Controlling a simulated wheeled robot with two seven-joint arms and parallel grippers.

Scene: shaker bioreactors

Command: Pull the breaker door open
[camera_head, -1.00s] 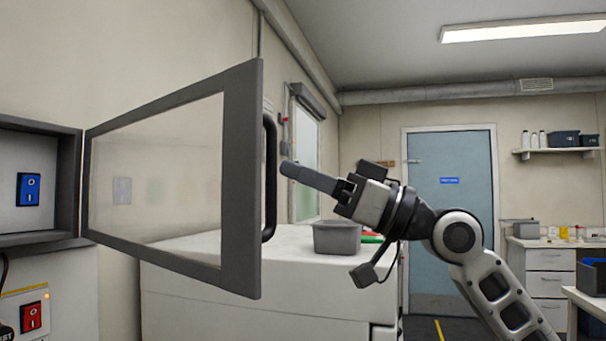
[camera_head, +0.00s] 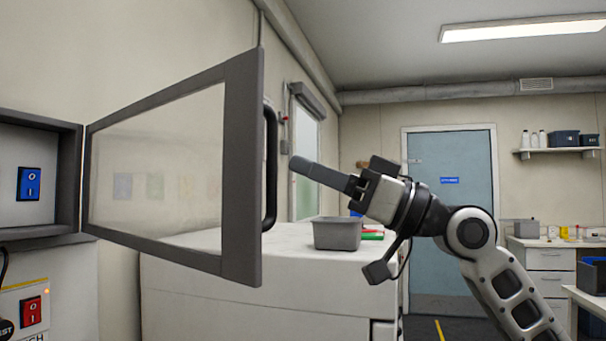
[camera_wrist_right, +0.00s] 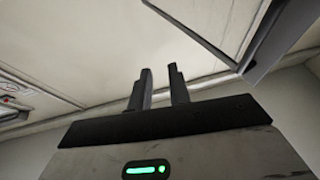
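The breaker door (camera_head: 240,165), a grey frame with a clear pane, stands swung out wide from the breaker box (camera_head: 65,180) at the left of the head view. Its dark bar handle (camera_head: 271,170) is upright on the free edge. My right gripper (camera_head: 296,163) is just right of the handle, apart from it, with its fingers pointing left. The right wrist view shows the two fingers (camera_wrist_right: 160,72) parted, with nothing between them. A blue switch (camera_head: 29,184) shows inside the box. My left gripper is not in view.
A white cabinet (camera_head: 200,300) stands behind the door, with a grey bin (camera_head: 337,234) on top. A red switch (camera_head: 31,311) is below the box. A blue room door (camera_head: 453,215) and a bench (camera_head: 545,245) are farther back.

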